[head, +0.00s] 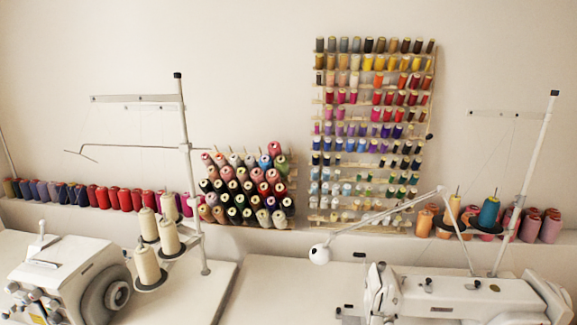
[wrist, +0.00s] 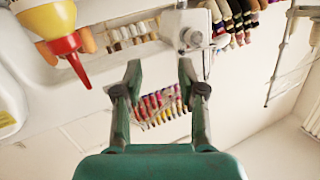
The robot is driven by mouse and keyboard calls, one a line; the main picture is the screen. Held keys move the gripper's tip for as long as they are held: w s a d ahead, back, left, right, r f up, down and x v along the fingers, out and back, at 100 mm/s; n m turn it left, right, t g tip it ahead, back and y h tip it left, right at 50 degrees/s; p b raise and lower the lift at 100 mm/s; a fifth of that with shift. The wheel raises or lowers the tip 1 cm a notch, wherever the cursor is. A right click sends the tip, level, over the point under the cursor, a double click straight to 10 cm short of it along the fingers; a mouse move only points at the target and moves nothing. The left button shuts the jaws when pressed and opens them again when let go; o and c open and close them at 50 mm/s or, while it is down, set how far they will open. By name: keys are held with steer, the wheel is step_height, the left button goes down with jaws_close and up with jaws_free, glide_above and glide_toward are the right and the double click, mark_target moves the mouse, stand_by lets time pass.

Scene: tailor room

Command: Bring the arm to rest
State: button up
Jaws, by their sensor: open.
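My gripper (wrist: 160,85) shows in the wrist view, with its green body at the bottom and two grey-green fingers spread apart. It is open, and nothing is between the fingers. The wrist view looks tilted across the room, with spools and the wall behind the fingers. My arm and gripper do not show in the head view.
In the head view, a sewing machine (head: 75,275) stands at left and another (head: 460,300) at right, with thread stands (head: 190,170) rising above. Spool racks (head: 370,130) hang on the wall. A yellow bottle with a red nozzle (wrist: 65,45) is near the wrist view's upper left.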

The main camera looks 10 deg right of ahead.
steer(key=s+a+f+m+g+h, duration=0.1)
steer(key=s+a+f+h, duration=0.1)
steer(key=s+a+f, duration=0.45)
steer(key=s+a+f+m+g+h, duration=0.15)
steer(key=s+a+f, duration=0.25)
steer(key=s+a, duration=0.6)
steer(key=s+a+r+n+y, duration=0.1)
steer(key=s+r, duration=0.4)
steer(key=s, duration=0.5)
steer(key=s+a+r+n+y, duration=0.1)
steer(key=s+a+r+n, duration=0.1)
steer(key=s+r, duration=0.4)
steer(key=s+a+t, duration=0.1)
steer(key=s, duration=0.3)
steer(key=shift+a+r, duration=0.15)
steer(key=shift+a, duration=0.25)
steer(key=shift+n, duration=0.25)
